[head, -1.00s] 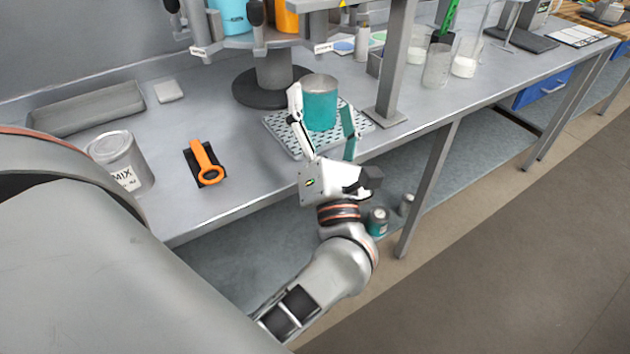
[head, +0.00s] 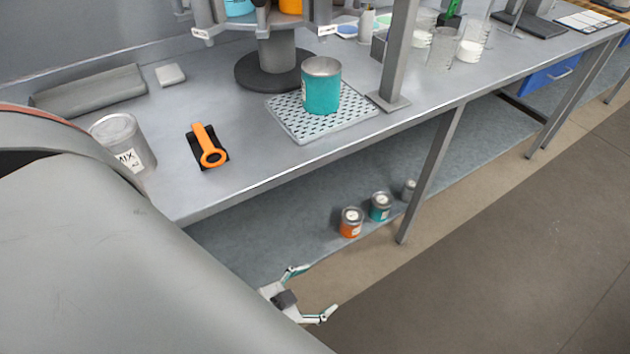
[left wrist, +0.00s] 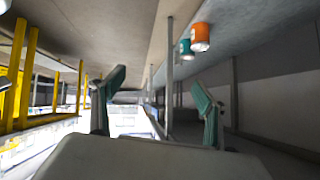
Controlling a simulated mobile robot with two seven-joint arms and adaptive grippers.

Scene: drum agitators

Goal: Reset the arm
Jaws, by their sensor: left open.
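My left gripper (head: 308,293) is open and empty at the bottom of the head view, low in front of the bench and apart from it. Its two spread fingers also show in the left wrist view (left wrist: 158,100), with nothing between them. Most of the left arm is hidden in the head view behind a large grey part of my own body. A teal can (head: 321,88) stands upright on the perforated tray (head: 290,117) on the bench, clear of the gripper. My right gripper is not in view.
The bench (head: 255,150) holds a MIX can (head: 122,135), an orange-handled tool (head: 206,148) and a grey post (head: 396,60). An orange can (head: 350,222) and a teal can (head: 380,206) stand on the lower shelf. The floor (head: 500,250) at right is clear.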

